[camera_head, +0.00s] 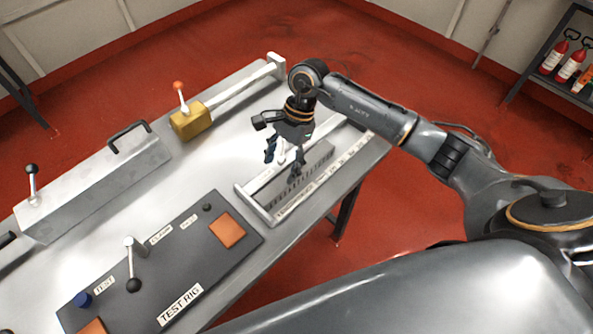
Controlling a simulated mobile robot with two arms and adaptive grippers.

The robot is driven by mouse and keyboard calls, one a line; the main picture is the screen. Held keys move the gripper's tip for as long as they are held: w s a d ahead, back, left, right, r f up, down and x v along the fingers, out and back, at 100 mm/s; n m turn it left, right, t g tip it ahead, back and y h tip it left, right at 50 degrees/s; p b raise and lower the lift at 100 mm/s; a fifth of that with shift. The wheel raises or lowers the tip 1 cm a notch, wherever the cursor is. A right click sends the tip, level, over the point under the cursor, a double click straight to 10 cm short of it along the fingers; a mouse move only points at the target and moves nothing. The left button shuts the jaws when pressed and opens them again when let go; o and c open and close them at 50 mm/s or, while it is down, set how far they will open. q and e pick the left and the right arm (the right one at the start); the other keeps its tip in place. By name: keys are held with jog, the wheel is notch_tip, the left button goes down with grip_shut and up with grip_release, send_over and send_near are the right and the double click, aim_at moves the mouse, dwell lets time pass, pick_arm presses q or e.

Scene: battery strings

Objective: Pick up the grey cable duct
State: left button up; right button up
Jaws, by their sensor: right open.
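The grey cable duct (316,162) is a long dark grey slotted strip. It lies in a pale frame (262,213) at the right end of the metal table. My right gripper (284,164) is open, pointing down over the duct, with its fingers near the strip. Part of the duct is hidden behind the fingers. I cannot tell whether the fingers touch it. My left gripper is not in view.
A yellow block (188,122) with a red-knobbed lever and a grey cover (90,190) with a handle stand behind. Bare tabletop (205,165) lies between. A shelf with red bottles (570,68) stands far right.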

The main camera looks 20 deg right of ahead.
aim_at(277, 186)
jog(key=p+x, duration=0.1)
jog(key=x, duration=0.1)
jog(key=p+x, duration=0.1)
jog(key=x, duration=0.1)
jog(key=shift+s, duration=0.4)
jog(key=shift+a+f, duration=0.1)
jog(key=shift+f, duration=0.55)
jog(key=c, duration=1.3)
